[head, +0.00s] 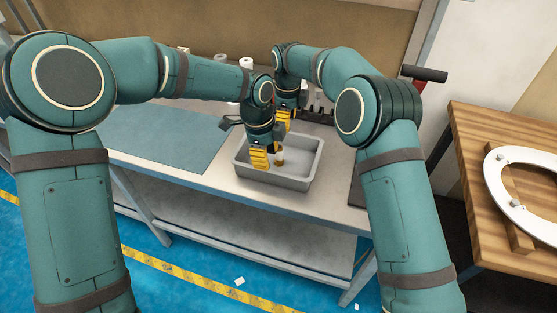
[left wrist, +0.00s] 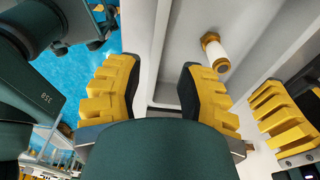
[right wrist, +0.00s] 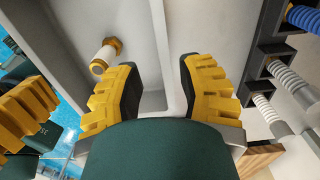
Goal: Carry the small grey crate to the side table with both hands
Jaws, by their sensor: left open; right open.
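The small grey crate (head: 301,183) sits on the workbench in the head view. A small part with a white shaft and gold head (left wrist: 215,52) lies in it; it also shows in the right wrist view (right wrist: 104,55). My left gripper (head: 258,160) is open at the crate's near left side; the left wrist view shows a crate wall (left wrist: 142,35) running between its fingers. My right gripper (head: 285,116) is open at the far side; a crate wall (right wrist: 170,60) passes between its fingers. Whether the fingers touch the walls is unclear. A wooden side table (head: 467,150) stands at the right.
A white toilet seat (head: 497,190) lies on the wooden table. A black rack (right wrist: 265,65) with several bolt-like parts stands beside the crate. A blue-grey mat (head: 165,140) covers the bench left of the crate. Blue floor with a yellow stripe (head: 200,280) lies in front.

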